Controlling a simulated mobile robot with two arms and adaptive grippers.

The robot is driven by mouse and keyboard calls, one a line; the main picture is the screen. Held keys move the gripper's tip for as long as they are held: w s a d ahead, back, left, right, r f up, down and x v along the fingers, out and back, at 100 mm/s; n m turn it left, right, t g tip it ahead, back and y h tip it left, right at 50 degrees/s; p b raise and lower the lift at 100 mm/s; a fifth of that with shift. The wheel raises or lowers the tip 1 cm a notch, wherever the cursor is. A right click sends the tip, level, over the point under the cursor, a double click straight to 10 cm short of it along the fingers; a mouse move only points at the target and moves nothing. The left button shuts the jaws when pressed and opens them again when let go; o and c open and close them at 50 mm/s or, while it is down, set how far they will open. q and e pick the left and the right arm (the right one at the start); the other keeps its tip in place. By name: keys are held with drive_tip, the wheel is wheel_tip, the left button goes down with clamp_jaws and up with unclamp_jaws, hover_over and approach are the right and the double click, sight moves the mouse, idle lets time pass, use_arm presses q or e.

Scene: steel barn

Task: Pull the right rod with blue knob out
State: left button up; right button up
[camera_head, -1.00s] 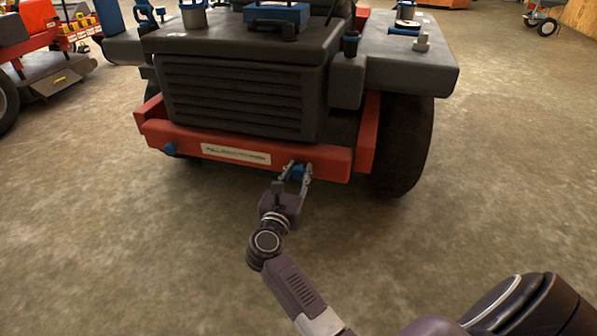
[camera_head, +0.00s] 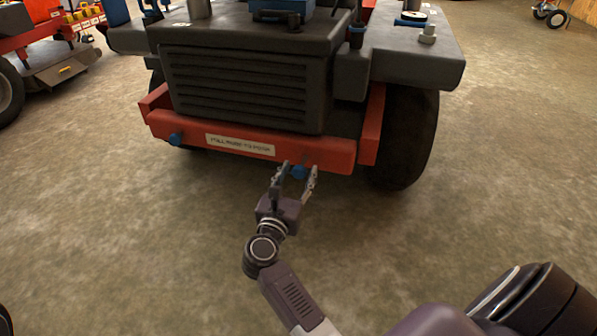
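The right blue knob (camera_head: 300,172) is at the lower edge of the mower's red rear bar (camera_head: 325,156), right of the label. It appears to stand out from the bar, but its rod is mostly hidden. My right gripper (camera_head: 299,168) reaches up from below, with one finger on each side of the knob. The fingers are spread, and gaps show between them and the knob. The left blue knob (camera_head: 175,138) sits close against the bar's left part. My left gripper is not in view.
A white label (camera_head: 240,145) lies between the knobs. The mower's dark engine cover (camera_head: 245,90) rises above the bar, with a black tyre (camera_head: 408,140) at right. Another red machine (camera_head: 45,50) stands at far left. The concrete floor in front is clear.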

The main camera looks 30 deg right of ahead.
sight(301, 165)
drive_tip(key=shift+w+d, duration=0.1)
drive_tip(key=shift+d, duration=0.05)
drive_tip(key=x, duration=0.3)
drive_tip(key=shift+d+r+b, duration=0.1)
drive_tip(key=shift+b, duration=0.2)
drive_tip(key=shift+a+p, duration=0.25)
drive_tip(key=shift+p, duration=0.15)
drive_tip(key=p+v, duration=0.2)
drive_tip(key=v, duration=0.5)
drive_tip(key=shift+d, duration=0.15)
drive_tip(key=a+r+n+t+y+p, duration=0.2)
drive_tip(key=a+n+y+p, duration=0.35)
drive_tip(key=n+p, duration=0.65)
drive_tip(key=a+r+n+t+y+p, duration=0.1)
drive_tip(key=a+n+t+y+p, duration=0.35)
drive_tip(key=n+p, duration=0.75)
drive_tip(key=s+a+f+n+g+y+p, duration=0.2)
drive_tip(key=s+n+g+p, duration=0.3)
drive_tip(key=s+n+p, duration=0.3)
drive_tip(key=s+a+f+n+g+y+p, duration=0.3)
drive_tip(key=s+f+n+g+p, duration=0.2)
drive_tip(key=s+n+p, duration=0.3)
drive_tip(key=s+p, duration=0.4)
drive_tip(key=s, duration=0.3)
drive_tip(key=shift+a+f, duration=0.25)
drive_tip(key=shift+a, duration=0.1)
